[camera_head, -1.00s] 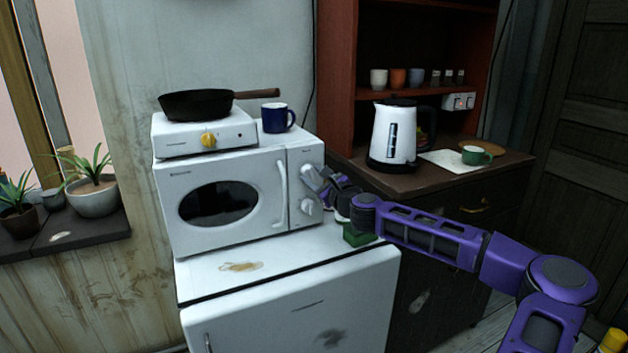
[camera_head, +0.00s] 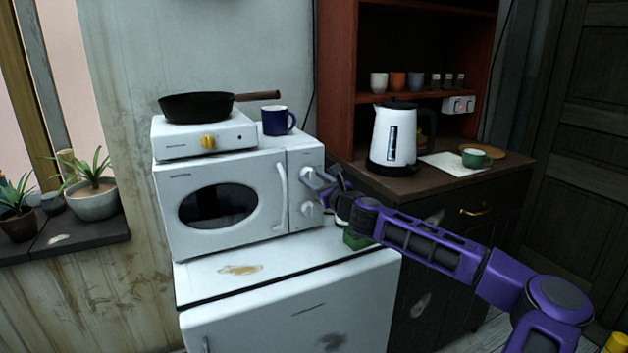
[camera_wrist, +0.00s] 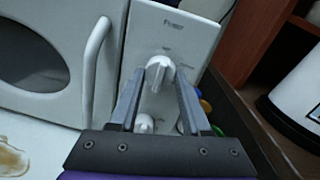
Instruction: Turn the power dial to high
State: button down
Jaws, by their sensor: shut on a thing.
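The white microwave (camera_head: 178,240) stands on a white fridge, with two white dials on its right panel. The upper power dial (camera_wrist: 157,74) sits below a small "Power" label in the wrist view; in the head view my gripper partly covers it. The lower dial (camera_head: 308,209) is below it and also shows in the wrist view (camera_wrist: 144,123). My gripper (camera_wrist: 160,72) is shut on the upper power dial, one finger on each side of its knob. The dial's marks are too small to read.
A hotplate (camera_head: 165,147) with a frying pan (camera_head: 197,107) and a blue mug (camera_head: 276,121) stand on the microwave. The microwave handle (camera_wrist: 94,65) is left of my gripper. A kettle (camera_head: 392,138) stands on the cabinet at right. A green object (camera_head: 355,241) lies below my wrist.

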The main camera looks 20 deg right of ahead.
jog(key=shift+c, duration=1.8)
grip_release()
jog(key=s+d+p, duration=0.1)
jog(key=s, duration=1.6)
jog(key=shift+s+d, duration=0.15)
jog(key=shift+d, duration=0.2)
